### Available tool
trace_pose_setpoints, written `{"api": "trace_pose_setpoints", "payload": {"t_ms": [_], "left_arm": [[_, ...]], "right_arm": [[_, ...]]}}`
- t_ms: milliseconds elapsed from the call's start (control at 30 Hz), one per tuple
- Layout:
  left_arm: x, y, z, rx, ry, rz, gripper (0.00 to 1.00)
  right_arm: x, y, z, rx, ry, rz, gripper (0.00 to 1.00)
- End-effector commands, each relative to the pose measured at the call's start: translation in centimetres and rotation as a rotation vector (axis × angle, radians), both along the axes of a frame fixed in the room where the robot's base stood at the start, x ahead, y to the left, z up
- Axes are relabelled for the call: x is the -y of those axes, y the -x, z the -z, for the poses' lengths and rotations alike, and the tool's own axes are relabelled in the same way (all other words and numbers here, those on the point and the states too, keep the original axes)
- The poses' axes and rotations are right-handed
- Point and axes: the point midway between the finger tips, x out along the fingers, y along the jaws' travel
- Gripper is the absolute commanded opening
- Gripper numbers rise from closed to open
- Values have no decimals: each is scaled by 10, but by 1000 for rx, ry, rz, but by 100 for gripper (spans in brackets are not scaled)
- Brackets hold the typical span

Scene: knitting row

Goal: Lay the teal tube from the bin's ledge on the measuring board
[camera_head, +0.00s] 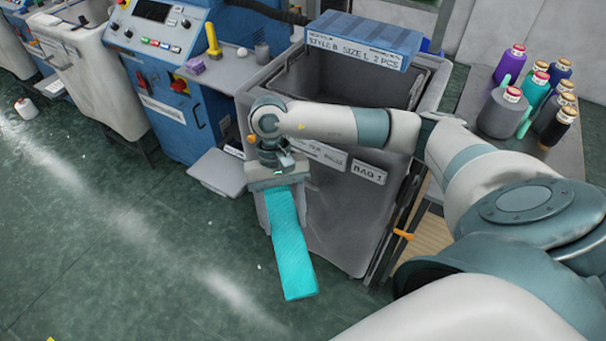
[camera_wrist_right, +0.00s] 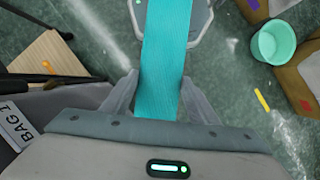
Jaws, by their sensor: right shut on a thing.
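The teal tube (camera_head: 287,245) is a flat, long strip of knit. It hangs down from my right gripper (camera_head: 278,188), in front of the grey bin (camera_head: 335,220) and clear of its ledge. In the right wrist view the tube (camera_wrist_right: 165,50) runs between the two fingers of the gripper (camera_wrist_right: 160,98), which is shut on it. The floor shows around the tube's lower end. A wood-coloured surface (camera_head: 430,238) shows partly behind my right arm; I cannot tell whether it is the measuring board. My left gripper is not in view.
Several yarn cones (camera_head: 535,95) stand on a table at the right. A green tub (camera_wrist_right: 278,42) shows in the wrist view.

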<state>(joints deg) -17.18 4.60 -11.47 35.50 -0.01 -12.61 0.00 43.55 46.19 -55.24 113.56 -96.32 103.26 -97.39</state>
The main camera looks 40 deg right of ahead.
Motion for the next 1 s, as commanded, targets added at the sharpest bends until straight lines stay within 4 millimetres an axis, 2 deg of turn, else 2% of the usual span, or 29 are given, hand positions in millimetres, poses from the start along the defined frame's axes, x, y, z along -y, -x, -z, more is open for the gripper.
{"api": "trace_pose_setpoints", "payload": {"t_ms": [33,100,300,1000], "left_arm": [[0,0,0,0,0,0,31],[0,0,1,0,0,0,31],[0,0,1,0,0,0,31],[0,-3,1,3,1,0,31]], "right_arm": [[-11,2,6,1,-1,-101,33],[-20,6,13,0,0,-213,33],[-32,12,25,-2,2,-377,33],[-33,13,27,-4,1,-401,33]]}}
